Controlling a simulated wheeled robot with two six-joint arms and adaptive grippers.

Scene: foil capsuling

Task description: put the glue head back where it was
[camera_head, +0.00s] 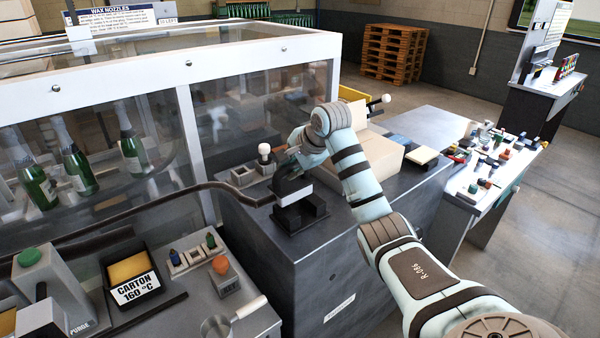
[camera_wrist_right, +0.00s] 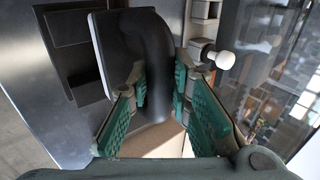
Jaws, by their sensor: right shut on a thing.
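The glue head (camera_head: 291,183) is a dark curved handle with a pale plate at its lower end, at the middle of the head view. A dark hose (camera_head: 140,205) runs to it from the left. My right gripper (camera_wrist_right: 160,100) is shut on the black handle (camera_wrist_right: 152,50), its green pads on both sides. A black block (camera_head: 300,213) stands on the grey cabinet top directly below the plate. I cannot tell whether the plate touches the block. The block also shows in the right wrist view (camera_wrist_right: 66,28), beside the plate. My left gripper is not in view.
A white-knobbed tool (camera_head: 264,150) stands by grey sockets (camera_head: 243,176) just behind the glue head. A cardboard box (camera_head: 376,153) is behind my right forearm. A glazed enclosure (camera_head: 185,95) with bottles closes off the left. The cabinet top (camera_head: 330,235) is bare in front.

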